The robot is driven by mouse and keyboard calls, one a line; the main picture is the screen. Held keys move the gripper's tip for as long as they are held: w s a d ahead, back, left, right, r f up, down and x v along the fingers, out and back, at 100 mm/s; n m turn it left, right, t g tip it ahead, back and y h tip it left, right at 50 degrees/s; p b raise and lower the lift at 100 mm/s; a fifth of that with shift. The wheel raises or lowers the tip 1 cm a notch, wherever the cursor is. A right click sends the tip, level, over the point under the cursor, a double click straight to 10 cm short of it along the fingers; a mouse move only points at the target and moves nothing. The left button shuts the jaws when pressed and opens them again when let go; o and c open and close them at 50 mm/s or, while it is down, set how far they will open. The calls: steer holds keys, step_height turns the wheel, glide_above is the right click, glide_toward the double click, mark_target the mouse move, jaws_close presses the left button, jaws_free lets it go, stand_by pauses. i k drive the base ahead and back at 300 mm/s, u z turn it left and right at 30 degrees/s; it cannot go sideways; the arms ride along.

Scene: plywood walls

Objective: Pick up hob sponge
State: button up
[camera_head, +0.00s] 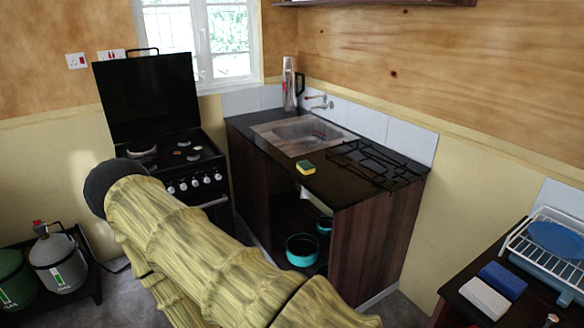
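My yellow-green arm crosses the lower left and middle of the picture, below and left of the sponge. My gripper is not in view, so I cannot see what it holds.
A black stove (175,160) with its lid raised stands left of the counter. A steel sink (300,133) with a tap is set in the countertop. Teal pots (302,250) sit in the open cabinet below. Blue (503,280) and white (484,298) blocks lie beside a dish rack (550,250).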

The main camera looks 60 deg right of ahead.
mark_target(305, 167)
steer(key=z, duration=0.05)
steer(key=i, duration=1.65)
steer(key=z, duration=1)
steer(key=i, duration=0.95)
steer(key=z, duration=1.1)
